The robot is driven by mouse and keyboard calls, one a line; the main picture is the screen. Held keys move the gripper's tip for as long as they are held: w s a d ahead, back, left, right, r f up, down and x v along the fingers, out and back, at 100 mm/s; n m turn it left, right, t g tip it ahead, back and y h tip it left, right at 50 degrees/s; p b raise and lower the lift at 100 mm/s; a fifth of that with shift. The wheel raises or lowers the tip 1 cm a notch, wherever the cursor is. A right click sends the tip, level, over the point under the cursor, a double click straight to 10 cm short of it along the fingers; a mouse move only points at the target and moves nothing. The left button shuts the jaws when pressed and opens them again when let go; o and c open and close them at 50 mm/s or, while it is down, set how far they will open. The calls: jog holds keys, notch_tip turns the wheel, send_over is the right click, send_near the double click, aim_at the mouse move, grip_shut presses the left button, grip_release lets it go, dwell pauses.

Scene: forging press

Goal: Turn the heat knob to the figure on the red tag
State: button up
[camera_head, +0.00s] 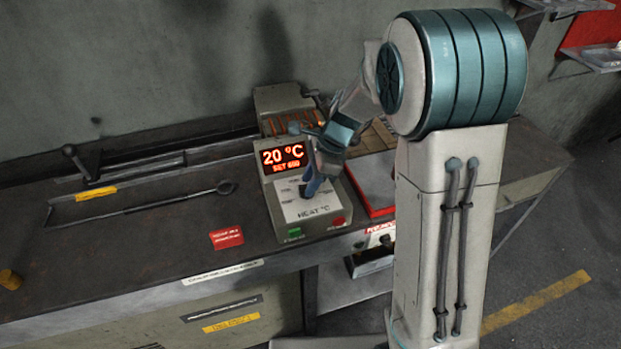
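The heat control box (283,215) stands on the bench. Its lit display (284,158) reads 20 °C, with a smaller SET line that looks like 600. The pale dial panel below is marked HEAT °C. The heat knob (304,191) is a dark shape on this panel, mostly hidden by my gripper. My gripper (313,187) points down at the knob from above; whether its fingers touch or close on it is not clear. The red tag (227,238) lies flat on the bench left of the box; its writing is too small to read.
A green button (295,232) and a red button (338,221) sit on the box's front edge. A long dark tool (165,201) lies on the bench to the left. Behind the box is a unit with glowing orange bars (290,121). A red-edged tray (372,180) is right.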

grip_shut()
